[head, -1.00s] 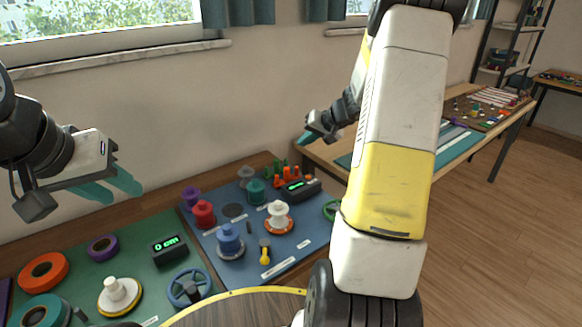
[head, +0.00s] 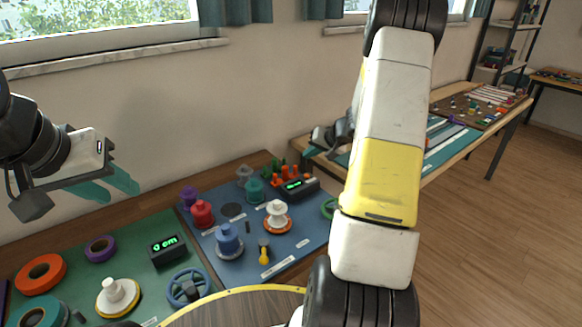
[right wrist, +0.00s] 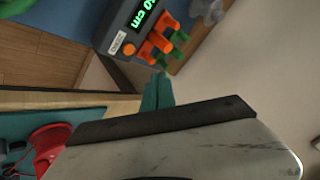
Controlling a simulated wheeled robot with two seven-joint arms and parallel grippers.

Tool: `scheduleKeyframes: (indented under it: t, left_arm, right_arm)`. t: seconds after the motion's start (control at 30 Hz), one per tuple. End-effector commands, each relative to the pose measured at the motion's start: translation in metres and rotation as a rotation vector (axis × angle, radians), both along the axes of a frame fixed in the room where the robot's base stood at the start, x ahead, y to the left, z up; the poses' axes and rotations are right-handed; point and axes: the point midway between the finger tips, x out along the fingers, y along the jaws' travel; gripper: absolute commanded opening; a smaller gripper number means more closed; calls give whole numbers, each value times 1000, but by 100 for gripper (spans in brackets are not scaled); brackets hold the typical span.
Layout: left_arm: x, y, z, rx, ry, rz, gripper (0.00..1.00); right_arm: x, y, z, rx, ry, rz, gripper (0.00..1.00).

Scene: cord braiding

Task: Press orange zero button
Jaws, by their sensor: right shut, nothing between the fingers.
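The orange button (right wrist: 129,49) sits on the face of a dark counter box (right wrist: 138,28) with a green lit readout, in the right wrist view. In the head view the same box (head: 300,188) stands at the right part of the blue mat; its button is too small to tell there. My right gripper (right wrist: 158,86) is shut and empty, its teal fingertips a little apart from the box in the picture. In the head view the right gripper (head: 310,152) is beyond the box, above the table edge. My left gripper (head: 108,186) is open and empty above the green mat.
Orange and green clips (right wrist: 160,40) stand beside the counter box. A second counter (head: 168,249) lies on the green mat (head: 140,240). Several spools and weights stand on the blue mat (head: 290,245). A red object (right wrist: 48,140) shows low in the right wrist view.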

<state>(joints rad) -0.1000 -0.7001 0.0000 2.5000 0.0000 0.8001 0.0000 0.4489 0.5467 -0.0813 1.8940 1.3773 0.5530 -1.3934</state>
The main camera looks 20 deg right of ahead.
Motion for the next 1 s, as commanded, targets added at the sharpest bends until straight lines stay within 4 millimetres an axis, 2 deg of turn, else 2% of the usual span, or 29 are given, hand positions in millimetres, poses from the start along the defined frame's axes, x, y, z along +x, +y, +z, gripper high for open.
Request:
scheduleKeyframes:
  t: [0.2, 0.4, 1.0]
  left_arm:
    - [0, 0, 0, 0, 0, 0, 36]
    - [0, 0, 0, 0, 0, 0, 36]
    - [0, 0, 0, 0, 0, 0, 36]
  right_arm:
    - [-1, 1, -32, 2, 3, 1, 0]
    - [0, 0, -49, 0, 1, 1, 0]
    - [0, 0, -55, -1, 0, 1, 0]
